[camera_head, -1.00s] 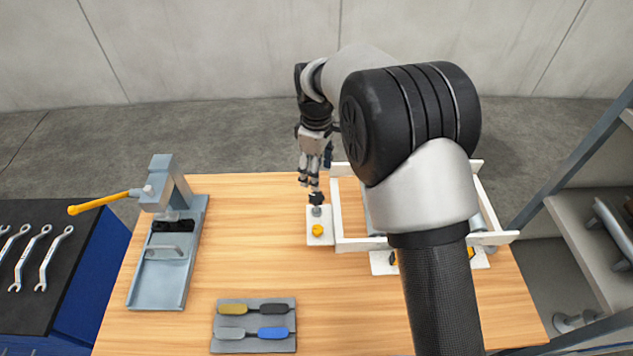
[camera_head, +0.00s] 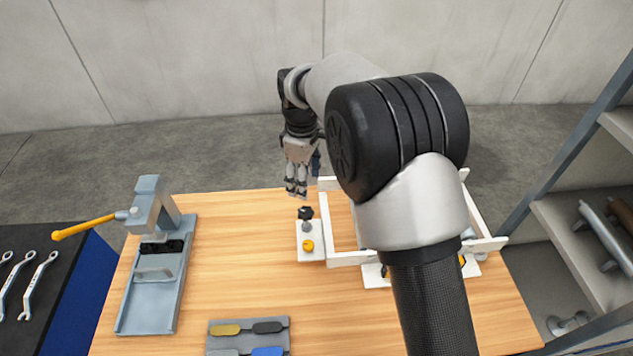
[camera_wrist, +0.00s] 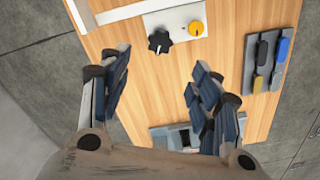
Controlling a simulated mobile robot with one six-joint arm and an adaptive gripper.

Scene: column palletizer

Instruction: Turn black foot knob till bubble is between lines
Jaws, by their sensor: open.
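The black foot knob (camera_head: 305,212) stands on a small white plate (camera_head: 312,254), beside a yellow knob (camera_head: 308,245). In the wrist view the black knob (camera_wrist: 159,42) is star-shaped and the yellow knob (camera_wrist: 196,29) carries a dark mark. My gripper (camera_head: 296,192) is open and empty, above and behind the black knob, apart from it. In the wrist view its fingers (camera_wrist: 160,90) are spread wide with bare wood between them. No bubble or lines can be made out; my arm hides part of the white frame (camera_head: 345,259).
A grey press with an orange handle (camera_head: 84,227) stands at the table's left. A grey tray (camera_head: 250,338) of coloured-handled tools lies at the front. Wrenches (camera_head: 38,285) lie on a dark bench at far left. A shelf (camera_head: 580,240) stands right. The middle table is clear.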

